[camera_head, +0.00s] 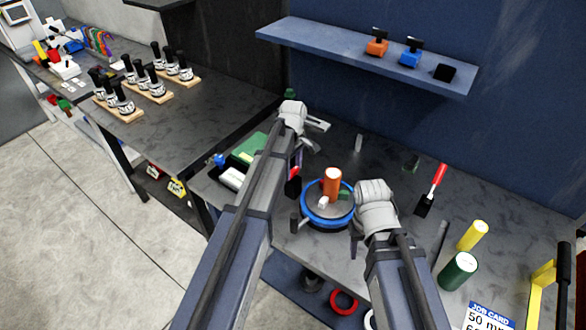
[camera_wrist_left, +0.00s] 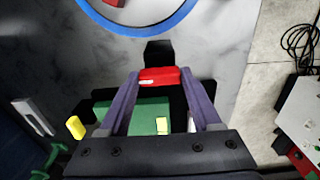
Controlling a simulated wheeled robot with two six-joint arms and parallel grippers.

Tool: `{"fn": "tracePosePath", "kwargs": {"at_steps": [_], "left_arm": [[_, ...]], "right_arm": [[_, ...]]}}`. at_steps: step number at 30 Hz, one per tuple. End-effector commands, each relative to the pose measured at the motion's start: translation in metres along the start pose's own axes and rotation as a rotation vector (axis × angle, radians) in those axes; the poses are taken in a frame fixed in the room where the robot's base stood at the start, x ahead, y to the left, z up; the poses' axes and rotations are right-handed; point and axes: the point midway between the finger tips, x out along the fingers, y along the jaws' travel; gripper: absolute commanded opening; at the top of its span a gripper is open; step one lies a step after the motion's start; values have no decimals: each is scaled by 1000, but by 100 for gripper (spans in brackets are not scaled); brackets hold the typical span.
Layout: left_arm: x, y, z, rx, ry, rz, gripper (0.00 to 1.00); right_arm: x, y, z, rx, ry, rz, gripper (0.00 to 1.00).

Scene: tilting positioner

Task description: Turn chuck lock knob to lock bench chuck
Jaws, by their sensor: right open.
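The bench chuck (camera_head: 319,215) is a round grey disc with a blue rim, on the dark bench. An upright orange cylinder (camera_head: 332,183) stands on it, with small white and green blocks around its foot. A red bar-shaped knob (camera_wrist_left: 160,77) with a white mark and black parts sits left of the chuck; it also shows in the head view (camera_head: 297,173). My left gripper (camera_wrist_left: 160,80) has its fingertips against both ends of this knob. My right gripper (camera_head: 356,238) is open beside the chuck's right edge; its fingers are partly hidden.
A green block (camera_head: 248,147) lies left of the chuck. A red-handled scraper (camera_head: 431,190), a yellow cylinder (camera_head: 473,235) and a dark green cylinder (camera_head: 458,271) are to the right. A blue shelf (camera_head: 340,45) hangs behind. A side bench (camera_head: 190,120) holds several toolholders.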

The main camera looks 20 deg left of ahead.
Motion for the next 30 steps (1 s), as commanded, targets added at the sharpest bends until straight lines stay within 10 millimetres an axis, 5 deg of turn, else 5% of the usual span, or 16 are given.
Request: {"fn": "tracePosePath", "kwargs": {"at_steps": [13, 30], "left_arm": [[0, 0, 0, 0, 0, 0, 11], [0, 0, 0, 220, 0, 0, 9]], "right_arm": [[0, 0, 0, 0, 0, 0, 50], [0, 0, 0, 0, 0, 0, 50]]}}
